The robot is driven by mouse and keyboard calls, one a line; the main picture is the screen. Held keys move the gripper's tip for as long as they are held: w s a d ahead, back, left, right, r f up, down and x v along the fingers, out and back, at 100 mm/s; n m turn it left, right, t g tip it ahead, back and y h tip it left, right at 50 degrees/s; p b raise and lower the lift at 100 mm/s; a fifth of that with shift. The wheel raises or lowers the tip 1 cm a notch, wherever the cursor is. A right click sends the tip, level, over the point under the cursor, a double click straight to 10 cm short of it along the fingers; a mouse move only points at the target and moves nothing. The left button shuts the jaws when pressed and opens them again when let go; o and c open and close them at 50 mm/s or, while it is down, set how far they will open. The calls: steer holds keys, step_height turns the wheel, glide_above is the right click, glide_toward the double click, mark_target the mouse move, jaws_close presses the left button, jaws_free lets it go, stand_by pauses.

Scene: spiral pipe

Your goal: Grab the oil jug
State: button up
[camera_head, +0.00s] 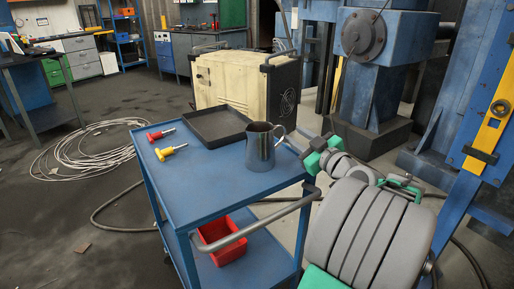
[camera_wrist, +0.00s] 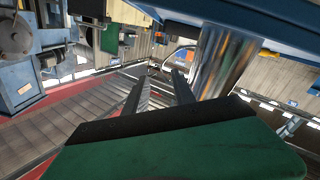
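The oil jug (camera_head: 260,147) is a shiny metal pitcher standing upright on the top of a blue cart (camera_head: 206,178), near its right edge. Its handle points right, toward my gripper. My gripper (camera_head: 297,141) is just right of the jug at about handle height. In the wrist view, the two dark fingers of my gripper (camera_wrist: 160,88) are apart with nothing seen between them. The jug's metal body (camera_wrist: 217,62) shows right of the fingers there. Whether a finger touches the handle cannot be told.
A black tray (camera_head: 215,126), a red screwdriver (camera_head: 158,133) and a yellow one (camera_head: 170,152) lie on the cart, left of the jug. A red bin (camera_head: 224,240) is on the lower shelf. The cart's handle rail (camera_head: 265,222) runs along the front. A cream machine (camera_head: 235,79) stands behind.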

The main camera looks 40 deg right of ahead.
mark_target(284, 128)
steer(key=w, duration=0.6)
steer(key=shift+r, duration=0.1)
jaws_close()
steer(key=shift+r, duration=0.1)
stand_by(1.0)
